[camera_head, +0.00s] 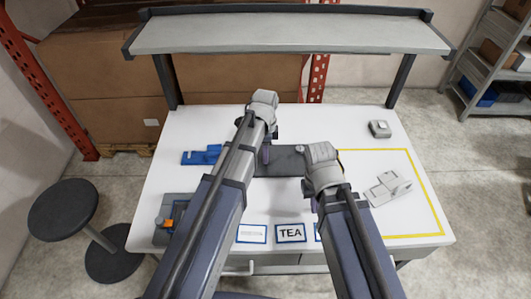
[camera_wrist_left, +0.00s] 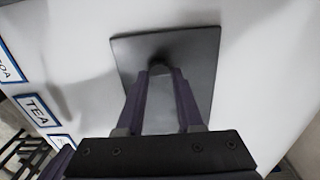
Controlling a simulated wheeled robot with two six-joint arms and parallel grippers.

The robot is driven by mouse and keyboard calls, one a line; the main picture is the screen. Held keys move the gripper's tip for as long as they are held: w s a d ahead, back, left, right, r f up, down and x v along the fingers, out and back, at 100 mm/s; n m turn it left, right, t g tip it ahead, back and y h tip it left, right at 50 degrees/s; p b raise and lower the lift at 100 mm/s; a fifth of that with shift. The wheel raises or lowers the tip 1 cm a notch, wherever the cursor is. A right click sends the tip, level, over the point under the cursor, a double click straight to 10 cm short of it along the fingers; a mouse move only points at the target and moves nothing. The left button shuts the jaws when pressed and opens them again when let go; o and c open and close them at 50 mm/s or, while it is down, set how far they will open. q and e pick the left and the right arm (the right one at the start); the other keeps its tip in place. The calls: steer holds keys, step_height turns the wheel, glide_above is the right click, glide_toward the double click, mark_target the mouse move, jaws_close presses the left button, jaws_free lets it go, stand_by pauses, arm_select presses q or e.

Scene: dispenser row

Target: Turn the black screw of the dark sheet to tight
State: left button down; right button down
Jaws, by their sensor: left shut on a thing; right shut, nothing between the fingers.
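The dark sheet (camera_head: 279,159) lies flat on the white table, partly hidden by my arms; it also shows in the left wrist view (camera_wrist_left: 195,55). The black screw (camera_wrist_left: 159,67) is a small dark rounded thing on the sheet, between my left fingertips. My left gripper (camera_head: 265,156) points down over the sheet and is shut on the screw; its purple fingers also show in the left wrist view (camera_wrist_left: 160,75). How far the screw is turned cannot be told. My right gripper (camera_head: 314,204) is shut and empty, near the sheet's front right, apart from the screw.
A blue holder (camera_head: 202,155) lies at the left and a grey bracket (camera_head: 388,188) inside a yellow outline at the right. A small grey device (camera_head: 379,129) sits at the back right. Labels, including the TEA label (camera_head: 290,233), line the front. A shelf (camera_head: 290,34) spans above the back.

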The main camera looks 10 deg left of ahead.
arm_select(q)
steer(key=shift+w+a, duration=0.1)
steer(key=c, duration=0.5)
jaws_free()
steer(key=shift+r, duration=0.1)
step_height(320, 180, up, 12)
steer(key=p, duration=1.2)
arm_select(e)
step_height(320, 180, up, 12)
